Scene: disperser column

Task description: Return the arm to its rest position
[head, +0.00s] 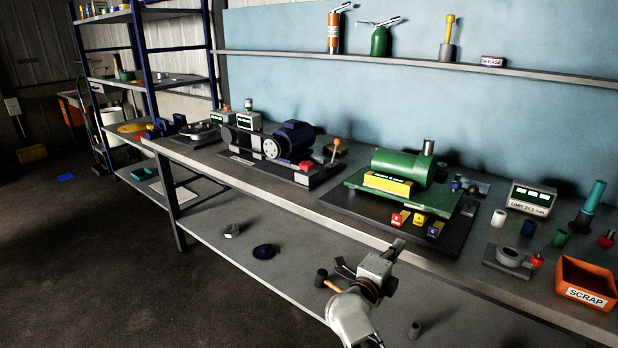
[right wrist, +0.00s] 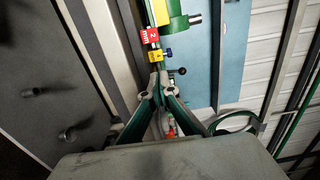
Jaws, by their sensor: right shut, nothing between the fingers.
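My right gripper (head: 392,250) is in front of the workbench's front edge in the head view, below the green machine (head: 400,167). Its fingers point up toward the bench and hold nothing. In the right wrist view the gripper's fingertips (right wrist: 160,92) are close together with nothing seen between them. The red and yellow tags (right wrist: 150,38) of the green machine show beyond the fingertips, apart from them. My left gripper is not in the head view.
The workbench (head: 260,190) runs across the view. It carries a motor unit (head: 288,142), a limit display (head: 532,197) and an orange scrap bin (head: 586,283). The floor at left (head: 80,260) is mostly clear.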

